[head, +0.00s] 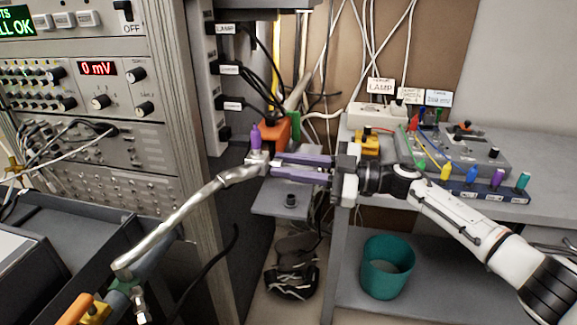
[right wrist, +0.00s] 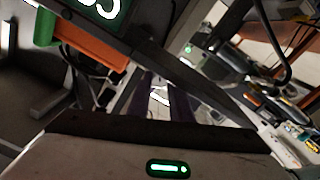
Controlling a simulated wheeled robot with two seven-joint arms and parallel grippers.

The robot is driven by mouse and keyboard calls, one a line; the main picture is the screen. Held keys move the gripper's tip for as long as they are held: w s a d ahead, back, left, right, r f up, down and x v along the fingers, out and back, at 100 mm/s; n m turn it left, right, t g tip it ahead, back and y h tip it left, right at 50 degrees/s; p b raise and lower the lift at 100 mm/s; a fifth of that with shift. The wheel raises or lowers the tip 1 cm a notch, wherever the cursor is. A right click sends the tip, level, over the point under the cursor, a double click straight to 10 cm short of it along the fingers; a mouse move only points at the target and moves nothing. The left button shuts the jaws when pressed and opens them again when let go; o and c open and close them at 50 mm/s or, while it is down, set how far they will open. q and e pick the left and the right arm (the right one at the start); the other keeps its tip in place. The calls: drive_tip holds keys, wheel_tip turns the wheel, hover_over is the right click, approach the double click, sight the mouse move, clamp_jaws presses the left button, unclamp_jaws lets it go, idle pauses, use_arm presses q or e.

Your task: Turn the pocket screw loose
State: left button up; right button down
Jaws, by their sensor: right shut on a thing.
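My right gripper (head: 272,165) reaches left from the right arm, its long purple-grey fingers pointing at a silver joint (head: 256,167). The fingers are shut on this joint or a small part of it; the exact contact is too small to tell. A purple knob (head: 255,138) stands upright on top of the joint. I cannot tell for certain which part is the pocket screw. A jointed silver bar (head: 190,207) runs from the joint down to the lower left. In the right wrist view the dark fingers (right wrist: 160,95) converge on a small bright part. My left gripper is not in view.
An orange block (head: 273,132) with a green edge stands just behind the joint. A grey shelf plate (head: 285,203) lies below the fingers. An instrument rack (head: 90,90) fills the left. A teal bin (head: 388,267) and a bench with a grey box (head: 465,148) are at the right.

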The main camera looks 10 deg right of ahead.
drive_tip(key=shift+n, duration=0.3)
drive_tip(key=c, duration=1.6)
unclamp_jaws()
drive_tip(key=shift+d, duration=0.1)
drive_tip(key=v, duration=1)
drive_tip(key=shift+d, duration=0.1)
